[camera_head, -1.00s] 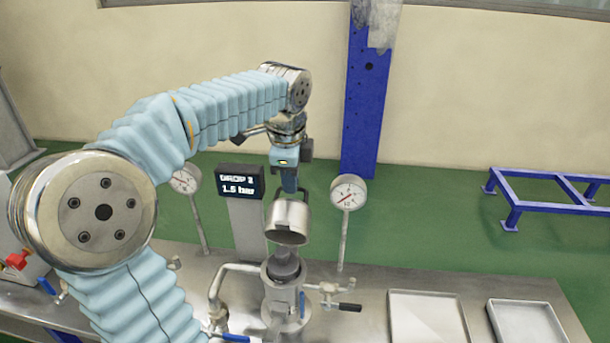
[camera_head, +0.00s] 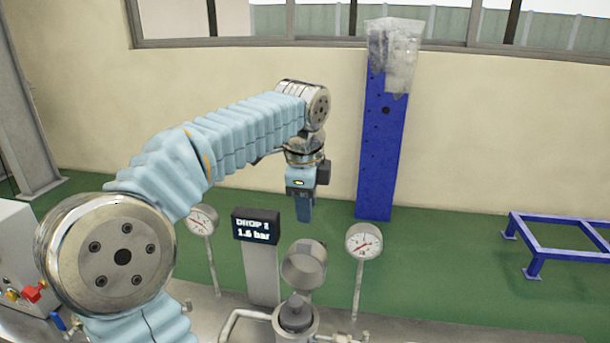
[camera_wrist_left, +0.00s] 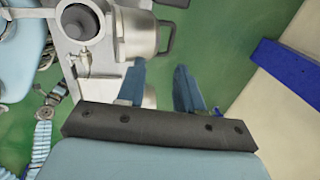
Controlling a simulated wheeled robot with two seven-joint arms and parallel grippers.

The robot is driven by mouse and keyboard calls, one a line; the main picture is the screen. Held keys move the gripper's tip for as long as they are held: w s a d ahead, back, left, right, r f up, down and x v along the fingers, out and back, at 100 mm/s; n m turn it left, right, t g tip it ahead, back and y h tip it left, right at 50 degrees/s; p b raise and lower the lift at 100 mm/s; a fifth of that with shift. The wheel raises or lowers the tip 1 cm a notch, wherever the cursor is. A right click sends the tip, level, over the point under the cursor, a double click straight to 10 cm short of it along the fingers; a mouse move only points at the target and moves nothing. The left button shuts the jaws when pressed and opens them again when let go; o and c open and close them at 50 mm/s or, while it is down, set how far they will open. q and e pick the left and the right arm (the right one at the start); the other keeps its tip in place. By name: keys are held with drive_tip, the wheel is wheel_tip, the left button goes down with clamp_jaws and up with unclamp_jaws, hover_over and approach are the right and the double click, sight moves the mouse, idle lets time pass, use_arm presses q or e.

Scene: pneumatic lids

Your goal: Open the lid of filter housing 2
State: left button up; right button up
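The steel filter housing (camera_head: 297,321) stands at the bottom middle of the head view, with a dark grey part showing in its mouth. Its round steel lid (camera_head: 304,265) is swung up and tilted back behind the mouth. In the left wrist view the lid (camera_wrist_left: 135,30) shows with its dark loop handle (camera_wrist_left: 167,38), and the open housing (camera_wrist_left: 80,22) is beside it. My left gripper (camera_head: 304,218) hangs above the lid, apart from it. Its two blue fingers (camera_wrist_left: 160,88) are spread and empty. My right gripper is not in view.
A display post (camera_head: 256,227), hard to read but showing about 1.6 bar, stands left of the lid. Gauges stand on the left (camera_head: 202,221) and right (camera_head: 364,241). A blue column (camera_head: 382,150) rises behind, and a blue frame (camera_head: 560,240) is on the floor at right.

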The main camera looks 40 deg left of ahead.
use_arm(q)
wheel_tip(320, 180, up, 8)
drive_tip(key=s+p, duration=0.1)
drive_tip(key=shift+s+d, duration=0.15)
drive_tip(key=shift+d, duration=0.25)
drive_tip(key=shift+f, duration=0.1)
